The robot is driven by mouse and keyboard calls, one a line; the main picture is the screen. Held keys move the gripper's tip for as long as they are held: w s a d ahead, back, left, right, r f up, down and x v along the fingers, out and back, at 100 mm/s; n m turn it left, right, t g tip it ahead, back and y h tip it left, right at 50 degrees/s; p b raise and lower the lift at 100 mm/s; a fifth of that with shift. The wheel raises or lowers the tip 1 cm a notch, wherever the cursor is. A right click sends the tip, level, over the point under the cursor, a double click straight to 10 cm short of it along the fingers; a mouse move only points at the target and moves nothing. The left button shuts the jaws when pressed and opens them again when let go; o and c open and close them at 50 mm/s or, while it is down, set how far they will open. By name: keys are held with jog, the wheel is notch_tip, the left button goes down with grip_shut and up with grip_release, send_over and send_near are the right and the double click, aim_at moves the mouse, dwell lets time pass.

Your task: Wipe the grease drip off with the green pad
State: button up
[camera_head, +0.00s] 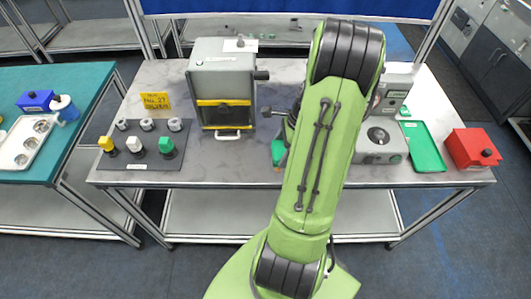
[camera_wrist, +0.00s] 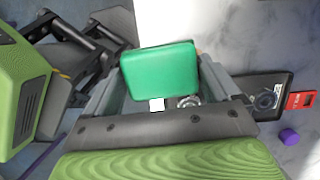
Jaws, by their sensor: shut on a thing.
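The green pad (camera_wrist: 160,72) is held between the two grey fingers of my gripper (camera_wrist: 163,84) in the wrist view. The gripper is shut on it. In the head view, part of the green pad (camera_head: 278,152) shows just left of my arm, over the marble-topped table (camera_head: 235,165). My arm hides most of the gripper there. I cannot make out the grease drip in either view.
A grey box machine with yellow stripes (camera_head: 221,85) stands left of my arm. A mat with knobs and rings (camera_head: 120,160) lies further left. A grey device (camera_head: 382,147), a green tray (camera_head: 424,146) and a red box (camera_head: 472,148) are at right. Bare tabletop shows between machine and pad.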

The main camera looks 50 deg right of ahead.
jog(key=shift+s, duration=0.15)
jog(key=shift+s+d+f+b, duration=0.2)
jog(key=shift+d+f+b, duration=0.1)
jog(key=shift+f+b, duration=0.25)
jog(key=shift+s+d+f+b, duration=0.2)
jog(key=shift+d+f+b, duration=0.1)
jog(key=shift+f+b, duration=0.2)
jog(key=b+x, duration=0.4)
jog(key=shift+s+d+f, duration=0.1)
jog(key=shift+s+d, duration=0.1)
jog(key=shift+f+b, duration=0.45)
jog(key=shift+f, duration=0.1)
jog(key=shift+d+r, duration=0.1)
jog(key=shift+r, duration=0.05)
